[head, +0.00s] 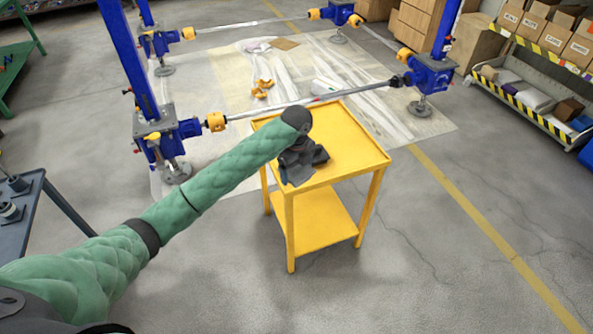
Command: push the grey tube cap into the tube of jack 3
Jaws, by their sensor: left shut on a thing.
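My left arm reaches in from the left, and my left gripper (300,163) is over the top of the yellow cart. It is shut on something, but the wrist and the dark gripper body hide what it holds. I cannot make out the grey tube cap. Several blue screw jacks stand beyond the cart: one at front left (157,127), one at front right (431,74), one at back left (158,43) and one at back right (338,14). No numbers are readable, so I cannot tell which is jack 3. My right gripper is out of view.
The yellow cart (348,146) has a mostly bare top. Shafts with yellow couplings (215,121) link the jacks. A dark table (32,222) with dark grey parts stands at left. A shelf with boxes (553,38) is at right. Floor right of the cart is clear.

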